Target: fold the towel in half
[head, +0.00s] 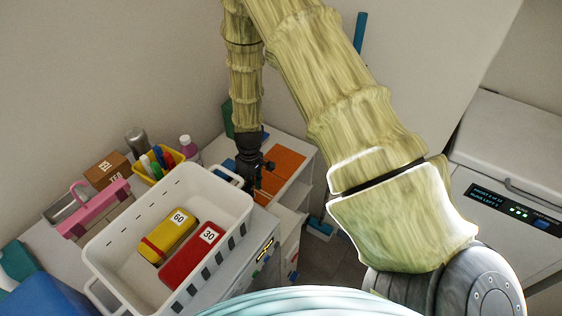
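No towel can be made out with certainty. A flat orange piece (287,160) lies on the white top at the back, and more orange shows just below it, beside my gripper. I cannot tell whether this is cloth. My gripper (254,188) is dark and points down over that white top, at the left edge of the orange. Its fingertips are small and dark, so whether it is open, shut or touching anything cannot be told. My arm covers much of the view's upper middle and right.
A white basket (108,252) holds a yellow box (166,236) marked 60 and a red box (192,256) marked 30. Behind stand a pink caddy (92,209), a brown box (107,171), a yellow bin (150,177) and bottles. A white appliance (520,150) stands right. Floor shows between.

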